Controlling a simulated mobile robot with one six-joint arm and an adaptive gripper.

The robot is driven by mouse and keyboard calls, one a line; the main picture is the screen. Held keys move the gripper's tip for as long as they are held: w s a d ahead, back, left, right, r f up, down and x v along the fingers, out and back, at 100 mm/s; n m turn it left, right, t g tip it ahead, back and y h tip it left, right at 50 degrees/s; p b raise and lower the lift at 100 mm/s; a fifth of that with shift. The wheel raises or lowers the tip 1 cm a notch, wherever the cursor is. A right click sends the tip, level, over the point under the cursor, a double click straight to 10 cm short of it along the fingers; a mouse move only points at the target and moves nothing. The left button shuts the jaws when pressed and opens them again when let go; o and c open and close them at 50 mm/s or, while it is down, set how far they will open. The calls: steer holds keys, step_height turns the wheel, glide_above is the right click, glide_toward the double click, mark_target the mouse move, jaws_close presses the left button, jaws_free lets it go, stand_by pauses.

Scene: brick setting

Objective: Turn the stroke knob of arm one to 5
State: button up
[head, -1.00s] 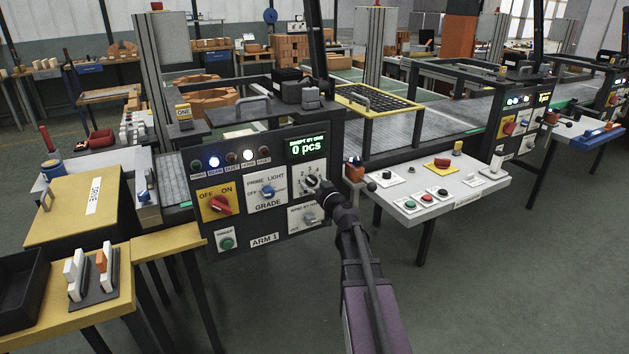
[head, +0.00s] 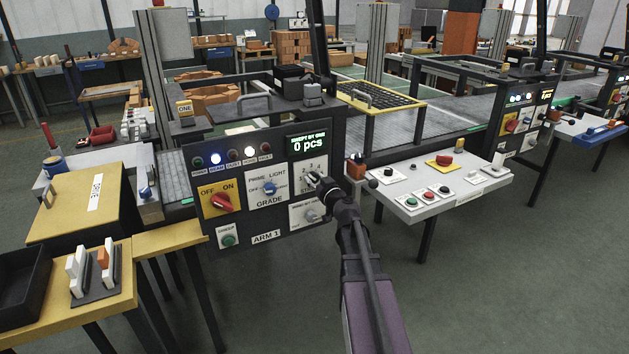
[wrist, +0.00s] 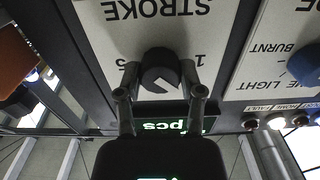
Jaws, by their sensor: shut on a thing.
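The stroke knob (wrist: 160,72) is a round black knob with a white mark, on a white STROKE plate (wrist: 118,50) that appears upside down in the wrist view. A 1 and a partly covered 5 show on either side of it. My gripper (wrist: 160,95) is shut on the knob, one finger on each side. In the head view my gripper (head: 318,182) is at the right part of the ARM 1 panel (head: 240,241) and hides most of the knob. Small dial numbers show above it. I cannot tell which number the knob points to.
The grade knob (head: 269,188) and the red OFF/ON switch (head: 222,201) are left of my gripper. Another knob (head: 312,215) is just below it. The display (head: 308,146) reads 0 pcs. A grey button desk (head: 420,205) stands to the right.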

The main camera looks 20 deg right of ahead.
steer(key=shift+m, duration=0.4)
steer(key=m, duration=1.9)
steer(key=shift+m, duration=0.3)
steer(key=m, duration=0.6)
steer(key=shift+m, duration=0.3)
steer(key=o, duration=1.2)
steer(key=shift+c, duration=0.2)
steer(key=shift+s, duration=0.15)
